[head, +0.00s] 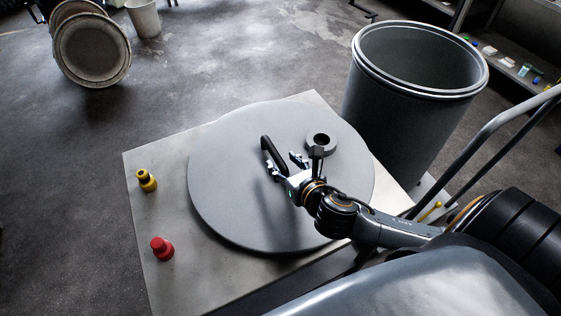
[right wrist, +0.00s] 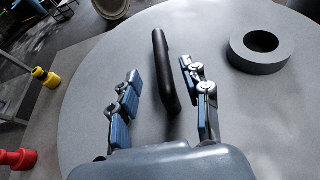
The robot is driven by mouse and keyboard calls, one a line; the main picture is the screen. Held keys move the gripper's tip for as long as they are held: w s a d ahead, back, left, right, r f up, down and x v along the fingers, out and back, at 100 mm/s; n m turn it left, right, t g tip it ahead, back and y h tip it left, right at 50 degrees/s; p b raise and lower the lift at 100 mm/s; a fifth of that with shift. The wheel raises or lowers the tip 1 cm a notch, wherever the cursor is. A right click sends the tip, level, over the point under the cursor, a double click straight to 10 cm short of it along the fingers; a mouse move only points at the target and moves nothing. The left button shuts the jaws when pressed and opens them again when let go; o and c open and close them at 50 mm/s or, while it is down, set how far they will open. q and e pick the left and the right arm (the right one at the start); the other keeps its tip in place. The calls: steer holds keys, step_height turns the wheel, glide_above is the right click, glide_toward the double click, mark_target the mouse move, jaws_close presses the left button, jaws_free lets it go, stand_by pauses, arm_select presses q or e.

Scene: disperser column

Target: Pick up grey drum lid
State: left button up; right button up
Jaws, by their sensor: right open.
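The grey drum lid (head: 235,215) is a large round disc lying flat on a grey table. It has a black bar handle (head: 272,157) and a raised grey ring (head: 321,139) with a dark hole. My right gripper (head: 285,163) is open over the lid, close to the handle. In the right wrist view, the handle (right wrist: 163,70) stands between the two blue-padded fingers (right wrist: 160,95), ahead of and partly between their tips, with gaps on both sides. The ring (right wrist: 258,52) lies to the right of the fingers. My left gripper is not in view.
The table (head: 150,225) bears a yellow-and-black fitting (head: 147,181) and a red fitting (head: 162,248) left of the lid. An open grey drum (head: 405,110) stands behind the table at right, beside a metal tube rail (head: 500,120).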

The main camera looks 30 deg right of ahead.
mark_target(277, 154)
steer(key=shift+w+f, duration=0.25)
steer(key=shift+w, duration=0.4)
steer(key=shift+w+f, duration=0.15)
steer(key=shift+w, duration=0.1)
steer(key=shift+w+d+f, duration=0.1)
steer(key=shift+w, duration=0.15)
steer(key=x, duration=0.4)
steer(key=shift+w+d+f, duration=0.1)
steer(key=shift+w+f, duration=0.05)
steer(key=shift+f, duration=0.05)
steer(key=shift+w+f, duration=0.1)
steer(key=shift+w, duration=0.1)
steer(key=shift+s, duration=0.1)
steer(key=shift+c, duration=0.9)
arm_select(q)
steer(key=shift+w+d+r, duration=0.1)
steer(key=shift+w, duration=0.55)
arm_select(e)
jaws_close()
